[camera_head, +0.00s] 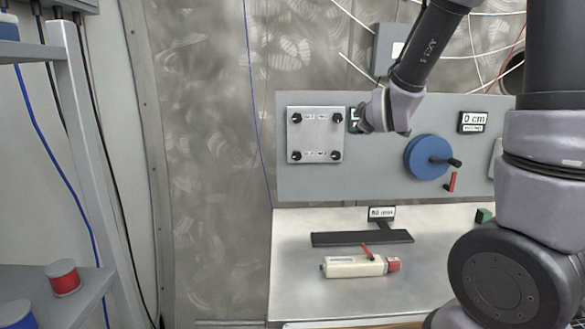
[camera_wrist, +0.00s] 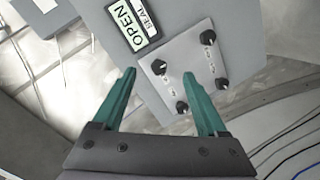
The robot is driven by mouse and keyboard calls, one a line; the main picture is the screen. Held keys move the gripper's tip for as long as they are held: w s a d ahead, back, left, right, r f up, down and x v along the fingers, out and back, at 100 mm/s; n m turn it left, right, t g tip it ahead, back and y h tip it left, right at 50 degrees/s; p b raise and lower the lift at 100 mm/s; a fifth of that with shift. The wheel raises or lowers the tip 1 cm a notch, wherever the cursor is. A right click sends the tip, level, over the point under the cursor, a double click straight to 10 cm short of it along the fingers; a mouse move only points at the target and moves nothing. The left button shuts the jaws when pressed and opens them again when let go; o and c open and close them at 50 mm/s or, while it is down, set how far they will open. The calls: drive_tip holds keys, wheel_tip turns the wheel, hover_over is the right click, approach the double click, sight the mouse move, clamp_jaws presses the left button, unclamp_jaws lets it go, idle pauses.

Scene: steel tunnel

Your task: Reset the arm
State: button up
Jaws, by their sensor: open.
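My arm (camera_head: 430,50) reaches in from the right in the head view and bends down in front of the grey panel. My gripper (camera_wrist: 160,75) is open, with two green fingers apart and nothing between them. In the wrist view it faces a light square plate (camera_wrist: 190,75) with a black knob at each corner. The same plate (camera_head: 315,135) is on the left part of the panel in the head view, just left of my arm's end. The fingers are hidden or too small to tell in the head view.
The panel (camera_head: 375,182) also bears a blue handwheel (camera_head: 427,157), a small red lever (camera_head: 451,182) and a "0 cm" display (camera_head: 472,122). Below, a metal table (camera_head: 300,235) holds a black bar (camera_head: 362,238) and a cream tool (camera_head: 355,266). A shelf with spools (camera_head: 63,277) stands left.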

drive_tip(key=s+d+r+m+g+y, duration=0.1)
drive_tip(key=s+m+g, duration=0.3)
drive_tip(key=s, duration=0.9)
drive_tip(key=s+d+r+m+g+y, duration=0.1)
drive_tip(key=s+r+m+g, duration=0.2)
drive_tip(key=s+m, duration=0.8)
drive_tip(key=s+g, duration=0.1)
drive_tip(key=s, duration=0.1)
drive_tip(key=shift+s+d+r, duration=0.15)
drive_tip(key=shift+s+r, duration=0.2)
drive_tip(key=shift+w, duration=0.1)
